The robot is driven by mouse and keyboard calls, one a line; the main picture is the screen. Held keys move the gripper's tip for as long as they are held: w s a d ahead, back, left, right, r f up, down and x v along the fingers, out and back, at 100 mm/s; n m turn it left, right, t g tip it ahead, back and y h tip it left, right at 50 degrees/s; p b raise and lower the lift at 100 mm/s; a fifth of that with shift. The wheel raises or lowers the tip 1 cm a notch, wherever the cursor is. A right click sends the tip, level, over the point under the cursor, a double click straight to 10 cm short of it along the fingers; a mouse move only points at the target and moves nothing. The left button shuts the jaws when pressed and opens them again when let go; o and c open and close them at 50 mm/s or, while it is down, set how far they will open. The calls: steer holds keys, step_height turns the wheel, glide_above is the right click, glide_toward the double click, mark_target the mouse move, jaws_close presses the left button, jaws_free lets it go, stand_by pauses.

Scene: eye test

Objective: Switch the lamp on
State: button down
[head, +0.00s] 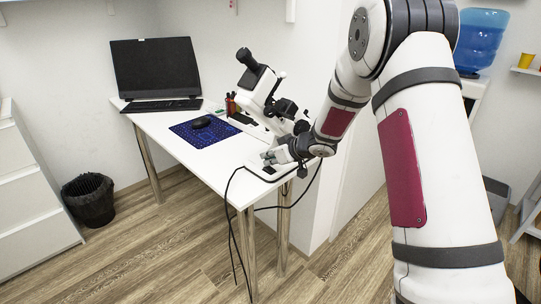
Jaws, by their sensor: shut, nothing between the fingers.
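No thing that I can clearly tell as a lamp shows in the head view. My gripper (267,157) is shut and empty, low over the near right corner of the white desk (215,168). Just under it lies a small white box (262,173) with black cables; it may be a power strip or a switch. The fingers and arm hide part of it, and I cannot tell whether they touch it. A white device with black parts that looks like a microscope (256,84) stands behind my gripper.
A dark monitor (155,66) and keyboard (162,105) stand at the desk's far end. A mouse (201,122) lies on a blue mat (208,138). Black cables (232,225) hang off the near edge. A black bin (89,199) and white drawers (32,190) are left. The floor between is clear.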

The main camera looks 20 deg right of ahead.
steer(key=shift+f, duration=0.1)
stand_by(0.3)
steer(key=shift+w+a+f+p, duration=0.15)
steer(key=shift+w+f+p, duration=0.1)
steer(key=shift+p, duration=0.2)
steer(key=shift+s, duration=0.2)
steer(key=shift+s+d+p, duration=0.35)
steer(key=shift+s+d, duration=0.05)
steer(key=shift+s, duration=0.15)
